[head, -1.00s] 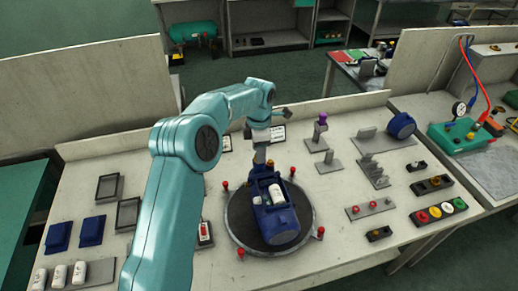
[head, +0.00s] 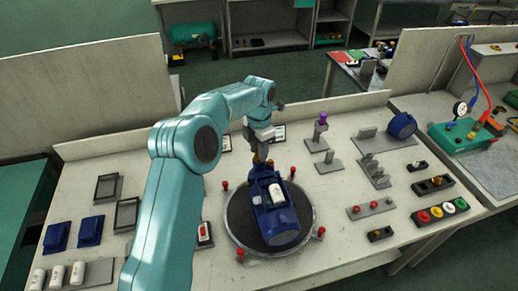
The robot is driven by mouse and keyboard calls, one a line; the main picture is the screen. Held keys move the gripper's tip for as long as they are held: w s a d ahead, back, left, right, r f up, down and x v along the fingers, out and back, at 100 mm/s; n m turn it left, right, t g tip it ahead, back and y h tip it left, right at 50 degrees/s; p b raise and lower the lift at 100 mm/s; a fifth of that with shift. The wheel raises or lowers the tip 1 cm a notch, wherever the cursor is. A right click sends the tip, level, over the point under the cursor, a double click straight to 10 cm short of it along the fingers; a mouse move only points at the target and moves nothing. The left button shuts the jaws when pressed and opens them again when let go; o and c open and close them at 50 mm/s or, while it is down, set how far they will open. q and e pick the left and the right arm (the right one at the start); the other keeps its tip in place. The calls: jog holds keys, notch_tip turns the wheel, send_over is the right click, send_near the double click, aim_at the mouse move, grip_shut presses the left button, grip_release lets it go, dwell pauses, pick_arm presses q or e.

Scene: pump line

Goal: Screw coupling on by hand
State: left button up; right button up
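A blue pump unit (head: 279,222) with a white part (head: 277,193) on it lies on a round dark turntable (head: 240,222). A small brass-coloured piece (head: 270,163), which may be the coupling, shows at the pump's far end. My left gripper (head: 260,153) points down at that far end, right beside the brass-coloured piece. Its fingertips are small and partly hidden. I cannot tell whether they are open, shut or touching the piece. My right gripper is not in view.
Red-topped pegs (head: 321,231) ring the turntable. Grey brackets (head: 375,170) and a blue motor (head: 402,125) stand to the right. Dark trays (head: 127,215), blue blocks (head: 91,230) and white bottles (head: 57,273) are at left. A low panel backs the bench.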

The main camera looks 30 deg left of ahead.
pick_arm(q)
grip_shut()
jog(key=shift+r+m+p, duration=0.1)
jog(key=shift+m+p, duration=0.2)
jog(key=shift+m, duration=1.4)
jog(key=shift+m, duration=0.6)
jog(key=o, duration=0.8)
grip_release()
jog(key=shift+c, duration=0.2)
